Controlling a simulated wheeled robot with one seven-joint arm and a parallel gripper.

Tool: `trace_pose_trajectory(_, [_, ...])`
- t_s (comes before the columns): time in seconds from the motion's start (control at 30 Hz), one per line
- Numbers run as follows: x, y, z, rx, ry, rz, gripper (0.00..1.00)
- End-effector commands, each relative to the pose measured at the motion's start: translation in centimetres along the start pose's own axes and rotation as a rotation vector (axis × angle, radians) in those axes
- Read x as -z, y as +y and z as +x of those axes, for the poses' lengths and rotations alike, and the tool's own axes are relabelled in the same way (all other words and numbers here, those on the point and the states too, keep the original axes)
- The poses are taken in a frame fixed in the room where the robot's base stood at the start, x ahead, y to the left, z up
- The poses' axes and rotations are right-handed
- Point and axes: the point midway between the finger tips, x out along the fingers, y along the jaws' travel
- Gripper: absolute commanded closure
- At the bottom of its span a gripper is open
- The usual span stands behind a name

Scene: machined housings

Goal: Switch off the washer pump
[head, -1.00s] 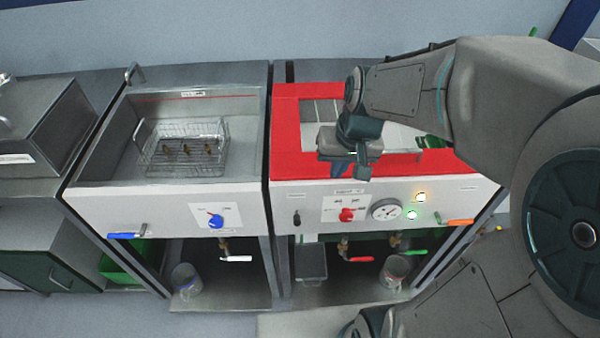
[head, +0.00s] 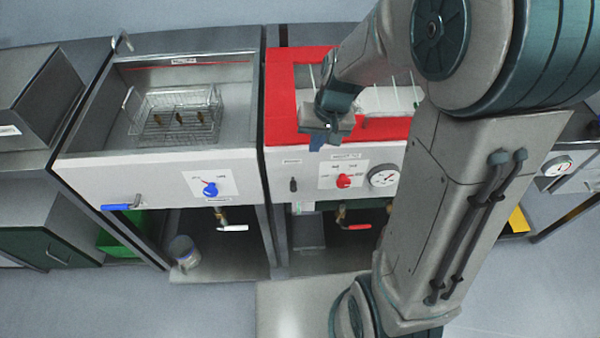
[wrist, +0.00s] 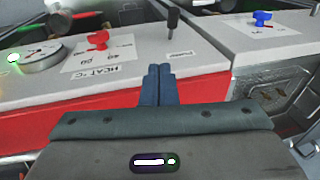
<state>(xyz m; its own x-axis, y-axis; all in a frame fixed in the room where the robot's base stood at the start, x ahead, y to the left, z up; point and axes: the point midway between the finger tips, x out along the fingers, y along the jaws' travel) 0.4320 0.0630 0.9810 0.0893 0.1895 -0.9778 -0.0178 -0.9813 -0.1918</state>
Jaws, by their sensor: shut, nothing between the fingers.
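The washer with the red top rim (head: 281,100) stands in the middle of the head view. On the left of its white front panel is the small black pump switch (head: 293,185). In the wrist view the switch (wrist: 173,20) stands up from the panel beside a label reading "Pump". I cannot tell which setting it is in. My gripper (head: 316,142) is above the washer's front edge, up and slightly right of the switch. In the wrist view its blue fingers (wrist: 160,72) are together and empty, apart from the switch.
The red heat knob (head: 343,181) and a dial gauge (head: 383,177) are right of the switch. A green light (wrist: 14,57) glows by the gauge. The left-hand tank has a blue knob (head: 210,189) and a wire basket (head: 177,118). My arm covers the panel's right end.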

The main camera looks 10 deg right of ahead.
Motion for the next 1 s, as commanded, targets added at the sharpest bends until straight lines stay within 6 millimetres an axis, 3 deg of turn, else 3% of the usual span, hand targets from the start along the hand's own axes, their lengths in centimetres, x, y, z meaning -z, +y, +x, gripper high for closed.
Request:
trace_pose_trajectory(0.3, [-0.2,0.0,6.1,-0.001,-0.007,0.001,1.0])
trace_pose_trajectory(0.5, [-0.7,-0.5,8.9,0.0,-0.006,-0.002,1.0])
trace_pose_trajectory(0.73, [-1.9,-1.5,10.8,-0.001,-0.002,-0.001,1.0])
trace_pose_trajectory(1.0, [-2.0,-1.7,11.1,0.0,0.0,-0.001,1.0])
